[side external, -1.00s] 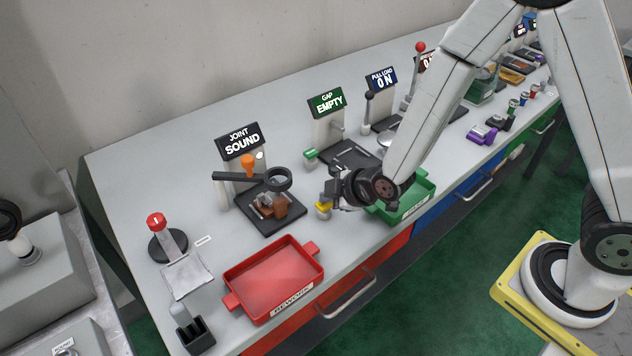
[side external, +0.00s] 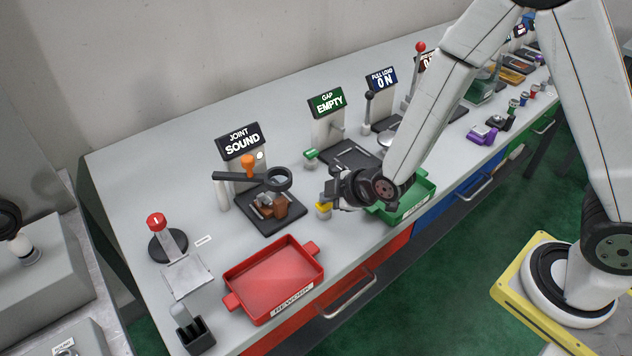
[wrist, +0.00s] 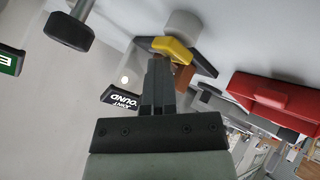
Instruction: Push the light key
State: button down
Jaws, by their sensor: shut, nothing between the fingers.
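A small yellow-topped key (side external: 323,208) on a pale round base stands on the bench, between the red tray and the green tray; I take it as the light key. My gripper (side external: 332,198) is shut and empty, right beside the key in the side view. In the wrist view, the yellow key top (wrist: 174,52) and its pale base (wrist: 184,24) are just beyond my closed fingertips (wrist: 158,64). The fingertips overlap the key's edge there, and I cannot tell whether they touch it.
Left of the key is a black pad (side external: 268,222) with brown parts under a magnifier (side external: 278,179). Behind it stands the JOINT SOUND sign (side external: 240,141) with a small round lamp (side external: 260,155). The red tray (side external: 232,301) is in front; the green tray (side external: 428,198) is beside my wrist.

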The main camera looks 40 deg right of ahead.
aim_at(329, 205)
jog(key=shift+s+d+f, duration=0.1)
jog(key=shift+s+f, duration=0.1)
jog(key=shift+s, duration=0.1)
jog(key=shift+w+r, duration=0.15)
jog(key=shift+r, duration=3.05)
